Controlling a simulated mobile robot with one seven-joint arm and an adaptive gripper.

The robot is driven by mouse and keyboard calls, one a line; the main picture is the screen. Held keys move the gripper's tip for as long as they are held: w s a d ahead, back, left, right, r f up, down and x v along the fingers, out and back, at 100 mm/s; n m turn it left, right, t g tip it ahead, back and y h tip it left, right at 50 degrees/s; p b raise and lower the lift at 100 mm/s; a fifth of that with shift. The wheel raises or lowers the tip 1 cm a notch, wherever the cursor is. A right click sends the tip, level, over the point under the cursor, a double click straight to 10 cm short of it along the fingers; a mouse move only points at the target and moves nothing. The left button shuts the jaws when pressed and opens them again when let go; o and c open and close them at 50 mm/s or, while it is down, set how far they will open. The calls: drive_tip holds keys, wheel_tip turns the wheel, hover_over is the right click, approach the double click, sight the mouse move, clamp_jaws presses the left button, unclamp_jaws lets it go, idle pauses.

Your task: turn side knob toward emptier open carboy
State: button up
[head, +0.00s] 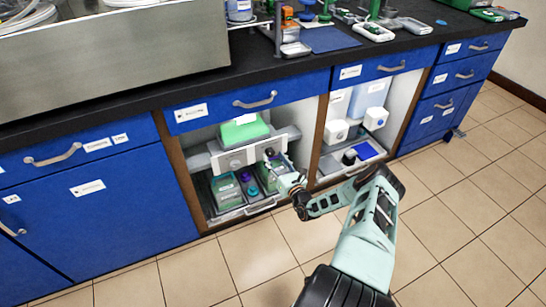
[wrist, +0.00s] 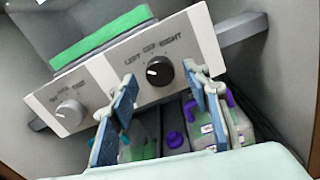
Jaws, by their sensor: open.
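A grey control panel (wrist: 140,65) holds a black knob (wrist: 160,70) under the words LEFT, OFF and RIGHT. The knob's white mark sits on its left side. A light grey knob (wrist: 70,115) is farther left on the panel. My gripper (wrist: 161,76) is open, its fingertips either side of the black knob; contact cannot be told. In the head view, my gripper (head: 276,164) reaches into the cabinet at the panel. Below are a left carboy (head: 227,194) with green in it and a right carboy (wrist: 239,129) with purple fittings. My fingers partly hide them, and their fill levels are unclear.
A green-topped container (head: 243,130) stands above the panel. Wooden cabinet sides (head: 186,172) bound the opening. A second open bay (head: 355,135) with white bottles lies to the right. The tiled floor (head: 265,262) in front is clear apart from my arm.

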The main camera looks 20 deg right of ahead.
drive_tip(key=s, duration=1)
drive_tip(key=shift+s+d, duration=0.15)
